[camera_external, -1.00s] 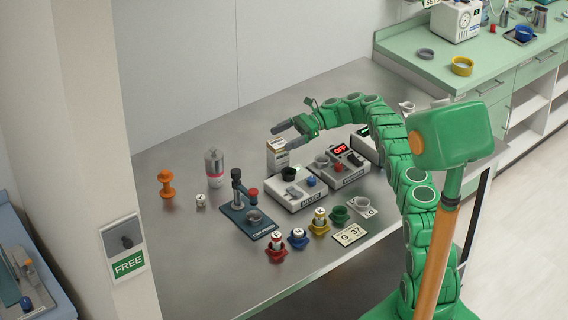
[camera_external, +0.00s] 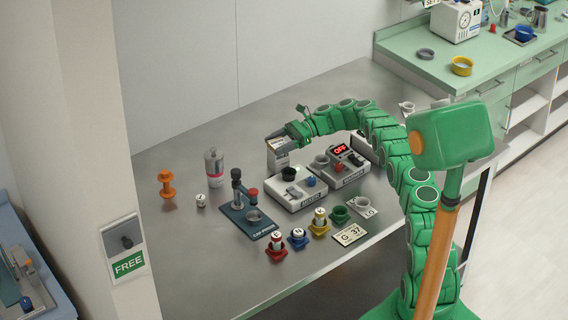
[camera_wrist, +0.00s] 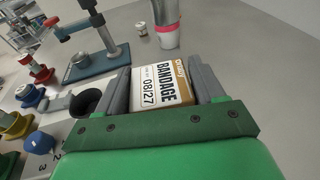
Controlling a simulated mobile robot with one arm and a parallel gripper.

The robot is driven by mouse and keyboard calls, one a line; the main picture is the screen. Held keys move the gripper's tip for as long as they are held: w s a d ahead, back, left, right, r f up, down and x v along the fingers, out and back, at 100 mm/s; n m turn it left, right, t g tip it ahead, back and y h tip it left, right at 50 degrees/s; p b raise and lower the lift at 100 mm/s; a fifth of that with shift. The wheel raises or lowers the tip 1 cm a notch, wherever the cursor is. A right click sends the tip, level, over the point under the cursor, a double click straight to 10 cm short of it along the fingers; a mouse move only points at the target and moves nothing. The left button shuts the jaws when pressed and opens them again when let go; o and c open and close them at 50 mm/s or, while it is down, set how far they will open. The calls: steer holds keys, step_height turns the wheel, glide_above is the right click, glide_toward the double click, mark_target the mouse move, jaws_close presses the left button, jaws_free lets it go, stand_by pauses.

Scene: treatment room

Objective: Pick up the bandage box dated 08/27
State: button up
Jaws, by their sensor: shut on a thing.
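The bandage box (camera_wrist: 160,84) is white with a tan edge and reads "BANDAGE" and "08/27" in the wrist view. It also shows in the external view (camera_external: 278,160), upright at the back of the steel table, behind a white device. My gripper (camera_external: 282,138) is at the top of the box. In the wrist view my gripper (camera_wrist: 164,80) has one grey finger on each side of the box and is shut on it. I cannot tell whether the box's base touches the table.
White devices (camera_external: 298,194) stand just in front of the box. A blue press stand (camera_external: 250,222), a grey and pink cylinder (camera_external: 214,168) and an orange spool (camera_external: 167,184) stand to the left. Several coloured holders (camera_external: 298,240) line the front. The back-left table is clear.

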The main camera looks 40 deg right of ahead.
steer(key=shift+r, duration=0.15)
step_height(320, 180, up, 3)
steer(key=shift+s+r, duration=0.1)
steer(key=shift+r, duration=0.1)
steer(key=shift+s+a+r, duration=0.3)
steer(key=shift+s+r, duration=1.25)
steer(key=shift+s, duration=0.75)
steer(key=shift+s+a+r, duration=0.3)
steer(key=shift+s+r, duration=1.3)
steer(key=shift+s, duration=0.65)
steer(key=shift+s+a+r, duration=0.3)
steer(key=shift+s+r, duration=1.25)
steer(key=shift+s, duration=0.75)
